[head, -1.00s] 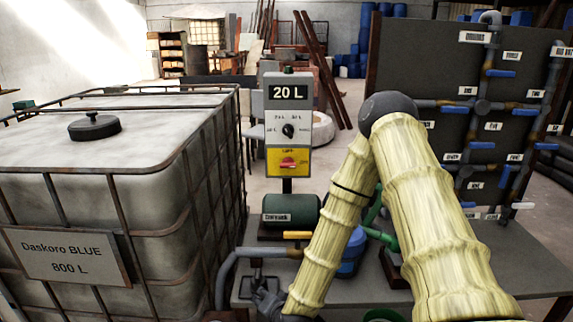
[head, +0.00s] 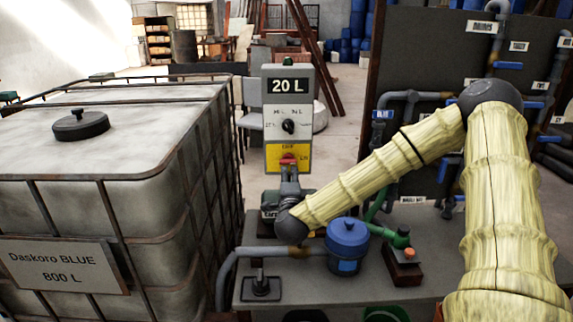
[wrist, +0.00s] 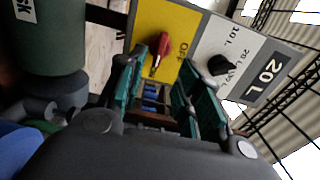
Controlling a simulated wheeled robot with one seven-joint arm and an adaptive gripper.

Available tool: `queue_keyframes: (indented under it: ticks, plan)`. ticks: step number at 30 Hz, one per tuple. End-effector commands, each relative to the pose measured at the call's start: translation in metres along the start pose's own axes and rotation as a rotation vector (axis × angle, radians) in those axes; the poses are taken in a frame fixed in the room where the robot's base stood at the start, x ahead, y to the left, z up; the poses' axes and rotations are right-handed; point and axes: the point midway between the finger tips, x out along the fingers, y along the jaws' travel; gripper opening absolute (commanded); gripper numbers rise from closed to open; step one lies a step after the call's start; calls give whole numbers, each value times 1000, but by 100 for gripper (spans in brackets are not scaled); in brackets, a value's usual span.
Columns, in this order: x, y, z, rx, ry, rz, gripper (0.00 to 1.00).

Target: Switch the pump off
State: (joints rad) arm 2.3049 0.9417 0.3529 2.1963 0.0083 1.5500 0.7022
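The control box (head: 288,118) stands on a post behind the table, with "20 L" at its top. Its red pump switch (head: 288,160) is on the yellow panel (head: 272,158), with OFF above and ON to the right; its handle lies crosswise, toward ON. My gripper (head: 289,180) is just in front of the yellow panel and hides its lower part. In the wrist view the gripper (wrist: 160,68) is open, its green fingers apart, and the red switch (wrist: 158,50) shows just beyond and between the tips. I cannot tell whether they touch it. The black selector knob (wrist: 222,65) is beside the right finger.
A caged tank (head: 75,180) labelled Daskoro BLUE fills the left. A dark pipe board (head: 420,90) stands at the right. A dark green cylinder (wrist: 48,35) is close in the wrist view.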

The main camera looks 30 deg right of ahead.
Motion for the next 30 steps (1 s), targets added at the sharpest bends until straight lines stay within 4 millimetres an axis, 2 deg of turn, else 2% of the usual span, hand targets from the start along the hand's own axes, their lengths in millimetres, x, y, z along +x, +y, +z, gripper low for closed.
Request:
queue_keyframes:
  ticks: [9, 15, 21, 30]
  plan:
    - [52, -2, 2, -3, -2, 0, 35]
    - [78, -1, 3, -3, -4, 0, 35]
    - [90, 0, 4, -3, -5, 1, 35]
    - [92, 0, 4, -2, -6, 1, 35]
